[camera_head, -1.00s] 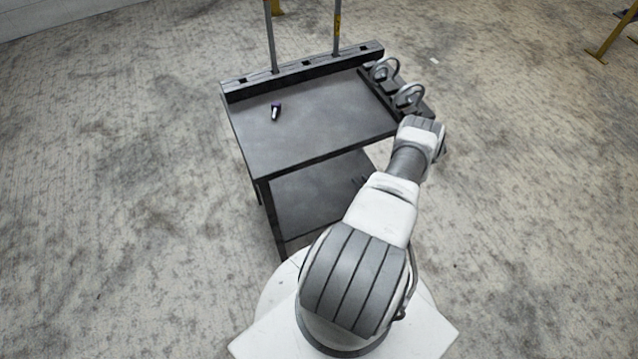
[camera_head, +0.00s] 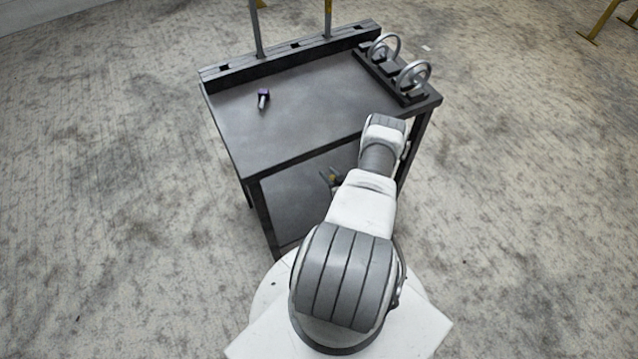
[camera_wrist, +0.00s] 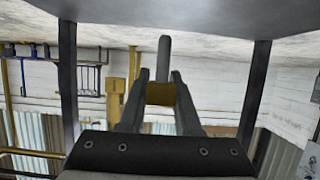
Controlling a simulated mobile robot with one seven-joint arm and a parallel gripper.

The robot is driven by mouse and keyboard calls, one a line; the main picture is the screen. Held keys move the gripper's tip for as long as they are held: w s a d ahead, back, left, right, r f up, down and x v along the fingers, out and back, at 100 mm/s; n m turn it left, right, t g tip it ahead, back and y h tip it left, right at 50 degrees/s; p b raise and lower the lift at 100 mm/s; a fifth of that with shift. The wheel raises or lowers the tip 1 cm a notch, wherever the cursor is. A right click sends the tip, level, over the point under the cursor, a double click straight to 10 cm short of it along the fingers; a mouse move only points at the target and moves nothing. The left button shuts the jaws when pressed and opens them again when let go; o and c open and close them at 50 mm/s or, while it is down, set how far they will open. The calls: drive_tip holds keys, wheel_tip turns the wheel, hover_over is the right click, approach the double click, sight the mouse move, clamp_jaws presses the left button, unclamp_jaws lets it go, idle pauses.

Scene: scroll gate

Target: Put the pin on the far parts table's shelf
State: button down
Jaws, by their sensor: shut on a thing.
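My gripper (camera_wrist: 160,88) is shut on a pin (camera_wrist: 164,58) with a yellow block-like head and a grey shaft that sticks out beyond the fingers. In the head view, my gripper (camera_head: 331,181) shows as small dark fingers with a speck of yellow, below the tabletop's front edge and over the lower shelf (camera_head: 290,207). The dark parts table (camera_head: 300,120) has this shelf under its top. I cannot tell whether the pin touches the shelf. My arm hides the shelf's right part.
Table legs (camera_wrist: 68,75) (camera_wrist: 254,90) flank my gripper in the wrist view. Open floor surrounds the table.

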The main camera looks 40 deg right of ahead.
drive_tip(key=w+f, duration=0.1)
drive_tip(key=w+a+f+b, duration=0.1)
drive_tip(key=w, duration=0.1)
drive_tip(key=shift+w+a+f, duration=0.1)
drive_tip(key=shift+w+f, duration=0.15)
drive_tip(key=shift+w, duration=0.05)
drive_tip(key=shift+f+b, duration=1.05)
drive_tip(key=shift+f, duration=0.8)
drive_tip(key=shift+f, duration=0.15)
drive_tip(key=c, duration=0.6)
unclamp_jaws()
drive_tip(key=shift+s+r, duration=0.1)
drive_tip(key=shift+r, duration=0.1)
